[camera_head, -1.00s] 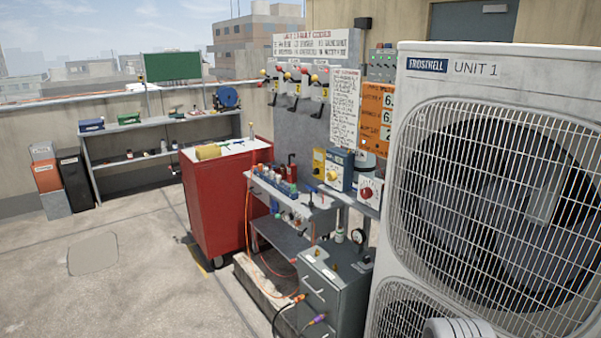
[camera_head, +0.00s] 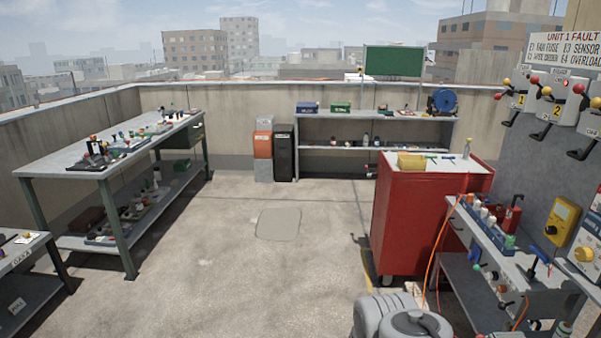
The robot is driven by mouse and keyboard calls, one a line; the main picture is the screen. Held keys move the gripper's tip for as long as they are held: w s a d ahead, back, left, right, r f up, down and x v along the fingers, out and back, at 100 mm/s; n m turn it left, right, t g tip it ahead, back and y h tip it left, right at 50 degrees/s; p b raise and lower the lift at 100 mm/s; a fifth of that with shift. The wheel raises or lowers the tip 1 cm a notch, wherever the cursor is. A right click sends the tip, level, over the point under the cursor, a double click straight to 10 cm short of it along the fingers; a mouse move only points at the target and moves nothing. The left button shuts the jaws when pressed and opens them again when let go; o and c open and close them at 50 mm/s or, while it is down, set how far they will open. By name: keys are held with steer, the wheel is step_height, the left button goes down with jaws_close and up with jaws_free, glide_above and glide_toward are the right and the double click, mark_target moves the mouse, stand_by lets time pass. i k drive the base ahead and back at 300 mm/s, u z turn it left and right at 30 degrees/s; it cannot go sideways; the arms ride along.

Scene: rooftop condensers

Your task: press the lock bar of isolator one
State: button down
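Three white isolator boxes hang on the grey wall panel at the right. The left one (camera_head: 514,101), the middle one (camera_head: 550,104) and the right one (camera_head: 594,120), cut by the picture edge, each have a black handle below. Red and yellow balls show at their tops. Their small number labels are too small to read surely, so I cannot tell which is isolator one. The lock bars cannot be made out. My gripper is not in view; only a grey rounded part of my arm shows at the bottom.
A red tool cabinet (camera_head: 418,218) and a cluttered grey bench (camera_head: 500,250) stand before the panel. A long workbench (camera_head: 75,165) stands at the left and a shelf unit (camera_head: 340,155) at the back. The concrete floor (camera_head: 240,275) between them is clear.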

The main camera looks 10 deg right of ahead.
mark_target(506, 81)
steer(key=u, duration=0.15)
steer(key=i, duration=2.25)
steer(key=z, duration=0.95)
steer(key=i, duration=1.4)
steer(key=z, duration=0.8)
